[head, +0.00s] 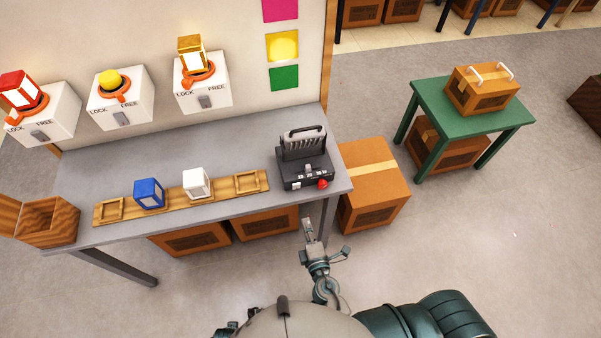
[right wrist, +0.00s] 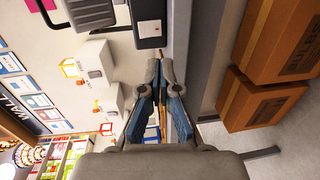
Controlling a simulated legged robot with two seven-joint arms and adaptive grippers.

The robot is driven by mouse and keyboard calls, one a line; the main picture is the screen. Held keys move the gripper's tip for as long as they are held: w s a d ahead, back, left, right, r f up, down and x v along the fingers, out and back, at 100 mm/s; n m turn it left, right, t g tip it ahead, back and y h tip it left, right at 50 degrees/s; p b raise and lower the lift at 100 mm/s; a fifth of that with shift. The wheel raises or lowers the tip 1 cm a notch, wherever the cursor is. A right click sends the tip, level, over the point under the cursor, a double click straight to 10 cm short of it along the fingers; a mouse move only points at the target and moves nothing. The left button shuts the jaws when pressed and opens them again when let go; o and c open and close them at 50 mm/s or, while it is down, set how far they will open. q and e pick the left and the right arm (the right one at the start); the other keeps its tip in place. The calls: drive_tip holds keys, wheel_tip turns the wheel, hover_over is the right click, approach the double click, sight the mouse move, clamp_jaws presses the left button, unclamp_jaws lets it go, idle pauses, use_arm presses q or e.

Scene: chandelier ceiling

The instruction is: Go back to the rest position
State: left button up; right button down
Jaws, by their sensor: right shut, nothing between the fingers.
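My right gripper (head: 309,232) is in front of the grey table's front edge, toward the right end, and holds nothing. In the right wrist view its two fingers (right wrist: 160,118) come together ahead of the palm with nothing between them. The grey table (head: 235,145) fills the left half of the head view. The gripper is apart from everything on the table. My left gripper is not clearly visible in the head view.
The table bears a wooden tray (head: 222,189) with a blue block (head: 148,194) and a white block (head: 196,184), a black device (head: 305,160) and a wooden box (head: 48,222). Cartons (head: 372,185) stand beside and below. A green table (head: 470,112) is at right. Floor (head: 520,230) is clear.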

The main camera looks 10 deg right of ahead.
drive_tip(key=s+d+f+m+g+h, duration=0.1)
drive_tip(key=s+d+f+m+g, duration=0.15)
drive_tip(key=f, duration=0.55)
drive_tip(key=s+d+f+m+g, duration=0.2)
drive_tip(key=s+f+m+g, duration=0.15)
drive_tip(key=f, duration=0.55)
drive_tip(key=s+d+f+m+g+h, duration=0.1)
drive_tip(key=s+d+f+m+g, duration=0.15)
drive_tip(key=f, duration=0.55)
drive_tip(key=s+d+f+m+g, duration=0.2)
drive_tip(key=s+f+m+g, duration=0.1)
drive_tip(key=s+f, duration=0.3)
drive_tip(key=s+d+f+m+g+y, duration=0.1)
drive_tip(key=s+d+f+m+g, duration=0.2)
drive_tip(key=s+f, duration=0.4)
drive_tip(key=shift+s+m+y, duration=0.3)
drive_tip(key=shift+s+m, duration=0.55)
drive_tip(key=shift+s, duration=0.25)
drive_tip(key=shift+s+g, duration=0.1)
drive_tip(key=shift+g, duration=0.15)
